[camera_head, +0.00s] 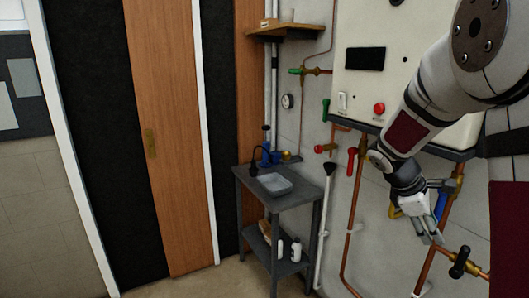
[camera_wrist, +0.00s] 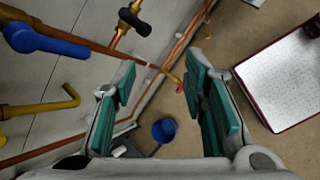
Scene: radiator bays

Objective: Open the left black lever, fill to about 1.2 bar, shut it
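A black lever (camera_head: 461,262) sits on a brass valve on a copper pipe at the lower right of the head view. In the wrist view a black lever (camera_wrist: 134,22) on a brass valve shows at the top, beyond my fingers. Another black handle-like piece (camera_head: 330,168) tops a white pipe left of the boiler. A round white gauge (camera_head: 287,101) hangs on the wall; its reading is too small to tell. My gripper (camera_head: 428,230) hangs below the boiler, left of and above the right black lever. In the wrist view its teal fingers (camera_wrist: 160,80) are apart and empty.
A blue lever (camera_wrist: 45,40) and yellow pipe (camera_wrist: 40,106) are left of my fingers. The boiler (camera_head: 405,80) is above, with red-handled valves (camera_head: 351,160) beside the pipes. A grey sink table (camera_head: 278,190) stands left. A blue bucket (camera_wrist: 164,130) is on the floor.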

